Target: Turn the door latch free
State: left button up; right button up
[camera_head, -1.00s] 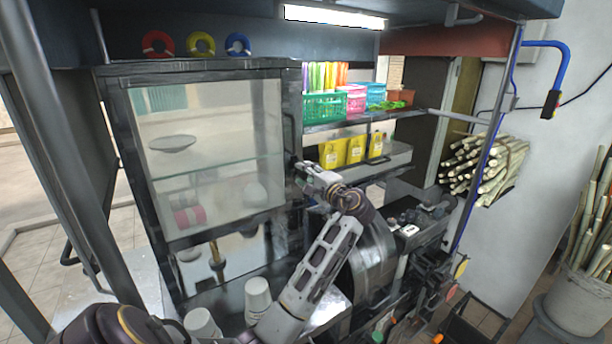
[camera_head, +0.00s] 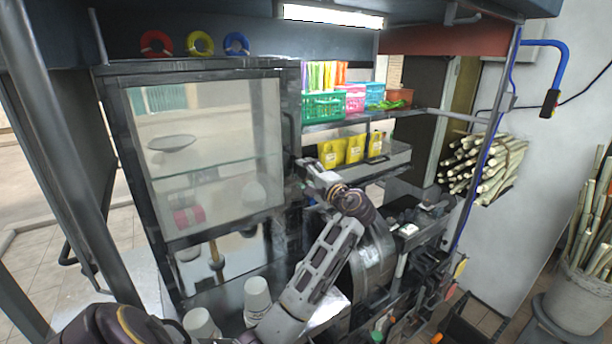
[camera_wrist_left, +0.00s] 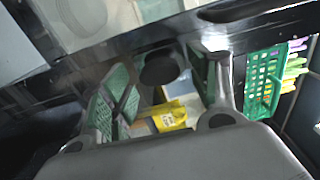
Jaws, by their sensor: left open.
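The glass-fronted cabinet door (camera_head: 205,160) has a dark frame and stands closed in the head view. A dark vertical handle (camera_head: 289,130) is on its right side. My left gripper (camera_head: 300,171) is at the door's right edge, just below this handle. In the left wrist view its two green-padded fingers (camera_wrist_left: 161,84) are spread apart. A dark rounded piece (camera_wrist_left: 158,68) shows between them, close to the dark frame; I cannot tell for sure that it is the latch, or whether the fingers touch it. In the head view the latch is not clear behind the gripper. My right gripper is not in view.
Yellow packets (camera_head: 355,149) stand on a shelf right of the gripper, under a green basket (camera_head: 324,106). Sugarcane bundles (camera_head: 488,165) are at the right.

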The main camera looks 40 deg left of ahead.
pick_arm(q)
jog(key=v, duration=1.1)
jog(key=shift+d, duration=0.25)
dwell(0.4)
